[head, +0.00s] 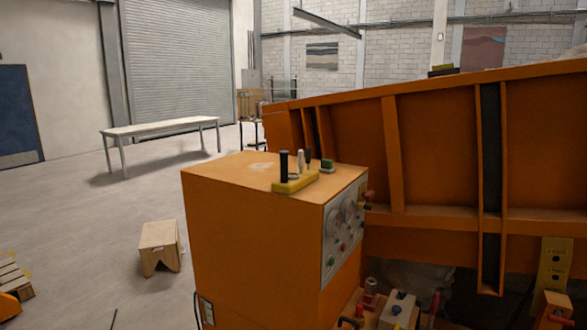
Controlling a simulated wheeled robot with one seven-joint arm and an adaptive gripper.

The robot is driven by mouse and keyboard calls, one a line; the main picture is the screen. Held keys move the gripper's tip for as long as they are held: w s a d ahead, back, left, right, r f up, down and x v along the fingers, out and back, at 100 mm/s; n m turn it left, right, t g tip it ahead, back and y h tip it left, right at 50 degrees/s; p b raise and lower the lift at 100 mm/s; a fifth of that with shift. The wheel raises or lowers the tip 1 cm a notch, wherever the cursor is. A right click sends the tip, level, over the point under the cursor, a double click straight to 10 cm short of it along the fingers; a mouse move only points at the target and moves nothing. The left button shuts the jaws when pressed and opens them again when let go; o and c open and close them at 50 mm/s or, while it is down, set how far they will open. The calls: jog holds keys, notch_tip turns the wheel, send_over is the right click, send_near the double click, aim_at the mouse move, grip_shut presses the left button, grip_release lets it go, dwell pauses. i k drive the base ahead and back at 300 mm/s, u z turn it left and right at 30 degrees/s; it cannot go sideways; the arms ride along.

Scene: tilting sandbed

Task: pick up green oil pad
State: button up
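A small green item (327,165), which looks like the green oil pad, lies on top of the orange control cabinet (230,188). It sits toward the cabinet's right rear edge, too small to make out in detail. Just left of it and nearer stands a yellow holder (294,182) with upright dark- and light-handled tools. My gripper is not in this view.
The orange sandbed (440,130) rises behind and right of the cabinet. A control panel (341,230) with knobs is on the cabinet's right face. A wooden stool (160,240) and a long bench (160,127) stand left. Floor between them is open.

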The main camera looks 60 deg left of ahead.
aim_at(325, 164)
jog(key=u, duration=1.7)
